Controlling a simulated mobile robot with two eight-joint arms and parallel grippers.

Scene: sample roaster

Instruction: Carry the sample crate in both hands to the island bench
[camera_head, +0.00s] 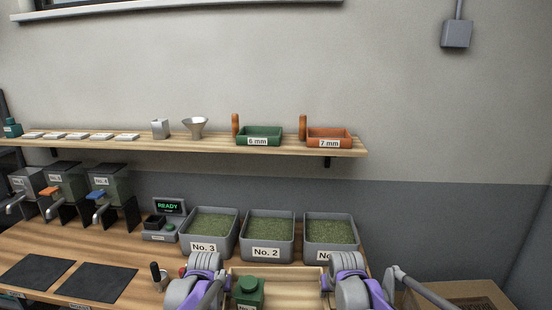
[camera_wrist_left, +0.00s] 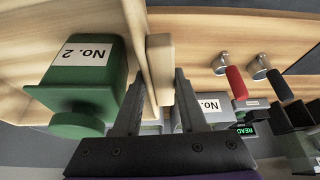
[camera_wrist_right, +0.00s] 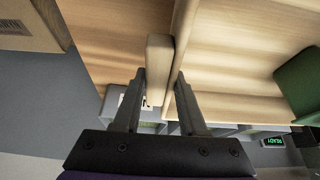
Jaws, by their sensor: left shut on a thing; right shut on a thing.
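The pale wooden sample crate (camera_head: 290,277) is at the bottom middle of the head view, cut off by the frame edge. A green canister (camera_head: 250,291) stands inside it toward the left; the left wrist view shows its label "No. 2" (camera_wrist_left: 88,88). My left gripper (camera_wrist_left: 158,88) is shut on a wooden bar at one end of the crate. My right gripper (camera_wrist_right: 160,88) is shut on the matching bar at the other end. Whether the crate touches the worktop is hard to tell. I cannot identify the island bench in any view.
Bins No. 3 (camera_head: 203,248), No. 2 (camera_head: 266,253) and a third (camera_head: 331,246) stand on the wooden worktop just beyond the crate. A "READY" scale (camera_head: 160,236) is left of them. A wall shelf (camera_head: 200,147) hangs above. A cardboard box (camera_head: 460,292) sits lower right.

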